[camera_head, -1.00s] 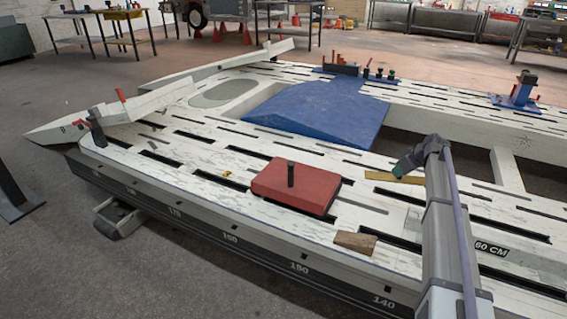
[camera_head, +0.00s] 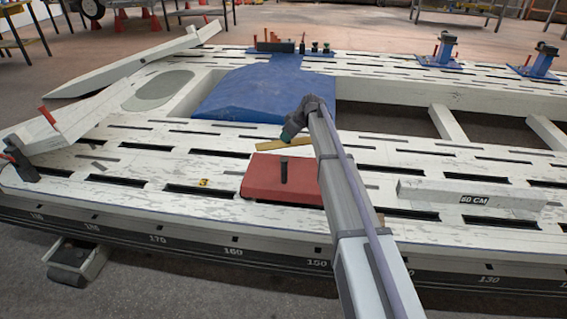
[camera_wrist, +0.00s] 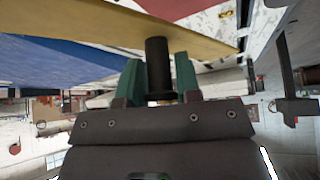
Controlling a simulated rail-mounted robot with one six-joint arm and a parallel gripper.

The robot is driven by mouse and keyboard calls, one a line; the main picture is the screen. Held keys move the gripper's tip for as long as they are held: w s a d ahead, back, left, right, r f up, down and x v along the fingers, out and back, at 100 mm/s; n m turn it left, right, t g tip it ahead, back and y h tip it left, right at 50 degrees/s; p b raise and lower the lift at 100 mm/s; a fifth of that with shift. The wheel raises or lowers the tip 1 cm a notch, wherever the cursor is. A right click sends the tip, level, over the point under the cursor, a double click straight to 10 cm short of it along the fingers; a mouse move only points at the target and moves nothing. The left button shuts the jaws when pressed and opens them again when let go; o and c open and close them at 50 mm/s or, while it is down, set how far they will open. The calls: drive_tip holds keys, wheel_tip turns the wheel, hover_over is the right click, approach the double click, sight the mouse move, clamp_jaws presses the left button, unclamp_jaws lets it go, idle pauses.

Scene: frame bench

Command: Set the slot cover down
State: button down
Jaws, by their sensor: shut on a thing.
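The slot cover appears to be the flat yellow plate (camera_head: 270,148) with a black post (camera_wrist: 157,62). In the wrist view its yellow face (camera_wrist: 90,28) spans the top of the picture. My gripper (camera_wrist: 158,78) has its green fingers shut on that post. In the head view my gripper (camera_head: 290,134) is over the bench, between the blue panel and the red block, with the cover under it. The far side of the cover is hidden. I cannot tell how high it is above the slotted bench top.
A red block (camera_head: 262,178) with a black knob lies just in front of the cover. The blue panel (camera_head: 250,95) lies behind it. Slots run along the white bench (camera_head: 130,200). Blue clamp stands (camera_head: 440,52) stand at the back right.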

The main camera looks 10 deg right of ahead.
sight(296, 145)
wheel_tip(296, 145, down, 10)
drive_tip(key=b, duration=0.8)
drive_tip(key=shift+r, duration=0.4)
drive_tip(key=shift+f, duration=0.2)
drive_tip(key=c, duration=0.8)
unclamp_jaws()
drive_tip(key=p+v, duration=0.3)
drive_tip(key=v, duration=0.1)
drive_tip(key=p+v, duration=0.7)
drive_tip(key=shift+a+r, duration=0.1)
drive_tip(key=shift+r, duration=0.35)
drive_tip(key=shift+s+d+r+p, duration=0.15)
drive_tip(key=shift+d+r+p, duration=0.15)
drive_tip(key=s+a+f+m+g+h, duration=0.1)
drive_tip(key=s+a+m+g+h, duration=0.3)
drive_tip(key=s, duration=1.6)
drive_tip(key=s+f+m+h, duration=0.15)
drive_tip(key=s+m, duration=0.45)
drive_tip(key=s, duration=1.5)
wheel_tip(296, 145, up, 31)
drive_tip(key=p, duration=3.1)
drive_tip(key=shift+w, duration=0.3)
